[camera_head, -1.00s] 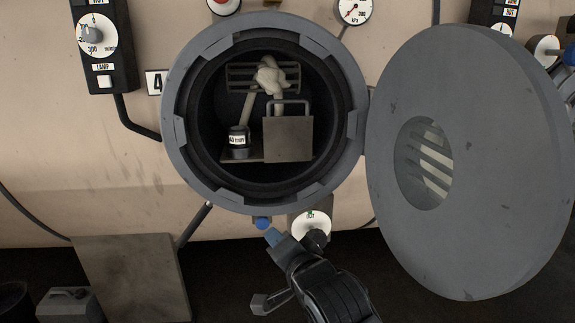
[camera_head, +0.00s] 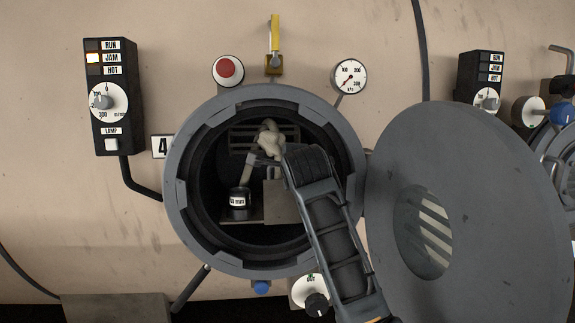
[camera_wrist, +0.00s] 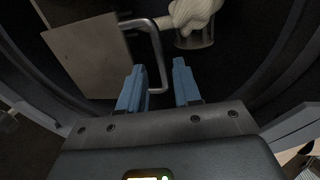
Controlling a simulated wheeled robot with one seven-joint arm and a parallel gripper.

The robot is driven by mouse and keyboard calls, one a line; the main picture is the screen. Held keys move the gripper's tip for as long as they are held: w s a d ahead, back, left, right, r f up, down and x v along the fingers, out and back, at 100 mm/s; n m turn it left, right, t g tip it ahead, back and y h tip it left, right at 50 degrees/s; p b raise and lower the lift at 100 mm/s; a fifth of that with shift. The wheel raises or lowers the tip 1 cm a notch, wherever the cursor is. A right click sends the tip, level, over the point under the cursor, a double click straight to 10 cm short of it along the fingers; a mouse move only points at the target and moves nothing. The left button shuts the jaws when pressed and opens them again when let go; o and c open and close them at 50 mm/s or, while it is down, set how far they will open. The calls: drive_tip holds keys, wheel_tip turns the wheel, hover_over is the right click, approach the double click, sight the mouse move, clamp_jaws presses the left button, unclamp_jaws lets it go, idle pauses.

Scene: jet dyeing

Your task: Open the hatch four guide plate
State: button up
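The guide plate (camera_head: 280,206) is a flat grey-brown plate inside the round opening of hatch four (camera_head: 180,205), partly hidden by my arm in the head view. In the wrist view the plate (camera_wrist: 85,55) is at upper left, with its bent bar handle (camera_wrist: 155,40) reaching down between my fingers. My gripper (camera_wrist: 159,66) is open, its two blue fingers on either side of the handle's lower part, with gaps visible. Whether a finger touches the handle cannot be told. In the head view my arm reaches into the opening, and the fingertips are hard to make out.
The round hatch door (camera_head: 480,190) stands open at right, close to my arm. Inside the opening are a pale knotted rope (camera_head: 270,140) and a dark labelled cylinder (camera_head: 239,202). A control box (camera_head: 107,95) with JAM lit is at left. A dial (camera_head: 311,291) sits below the opening.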

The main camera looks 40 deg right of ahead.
hover_over(288, 194)
drive_tip(key=shift+w+f+p, duration=0.25)
drive_tip(key=shift+f+p, duration=0.1)
drive_tip(key=shift+f, duration=0.1)
drive_tip(key=shift+c, duration=0.5)
clamp_jaws()
